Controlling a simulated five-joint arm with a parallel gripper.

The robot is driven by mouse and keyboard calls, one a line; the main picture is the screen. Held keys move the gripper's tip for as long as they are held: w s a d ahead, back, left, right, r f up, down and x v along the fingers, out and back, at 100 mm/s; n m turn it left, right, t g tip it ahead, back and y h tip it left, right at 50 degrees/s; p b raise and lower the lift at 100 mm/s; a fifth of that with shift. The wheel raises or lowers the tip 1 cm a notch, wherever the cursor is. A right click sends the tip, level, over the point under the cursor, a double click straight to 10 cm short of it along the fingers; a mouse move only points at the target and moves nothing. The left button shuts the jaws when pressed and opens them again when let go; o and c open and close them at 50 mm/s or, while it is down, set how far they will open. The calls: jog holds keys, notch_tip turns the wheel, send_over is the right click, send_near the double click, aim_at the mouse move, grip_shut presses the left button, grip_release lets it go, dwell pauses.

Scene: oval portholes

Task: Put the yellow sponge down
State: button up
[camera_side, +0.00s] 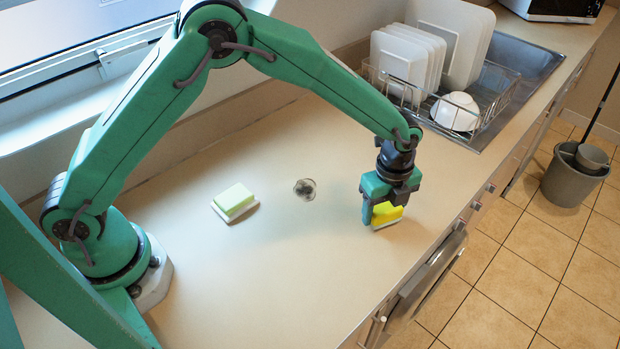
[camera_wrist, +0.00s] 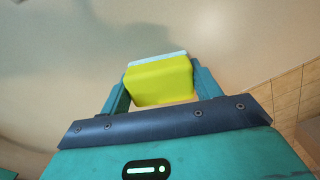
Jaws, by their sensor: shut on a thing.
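The yellow sponge (camera_side: 386,214) is between the fingers of my gripper (camera_side: 384,212), at the right part of the counter near its front edge. In the wrist view the yellow sponge (camera_wrist: 160,82) has a pale layer along its far side. The two teal fingers of my gripper (camera_wrist: 160,88) press on its left and right sides. The sponge is at or just above the counter; I cannot tell whether it touches. Part of it is hidden by a finger in the side view.
A pale green sponge (camera_side: 234,202) lies on the counter to the left. A dish rack (camera_side: 495,98) with white plates (camera_side: 408,60) and a bowl (camera_side: 455,111) is behind. The counter's front edge is close on the right.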

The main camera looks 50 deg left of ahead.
aim_at(385, 205)
jog(key=shift+f, duration=0.4)
jog(key=shift+f, duration=0.3)
jog(key=shift+f, duration=0.45)
jog(key=o, duration=1)
jog(key=shift+s, duration=0.15)
jog(key=shift+o, duration=0.2)
notch_tip(385, 205, up, 13)
jog(key=shift+r, duration=0.25)
jog(key=shift+r, duration=0.1)
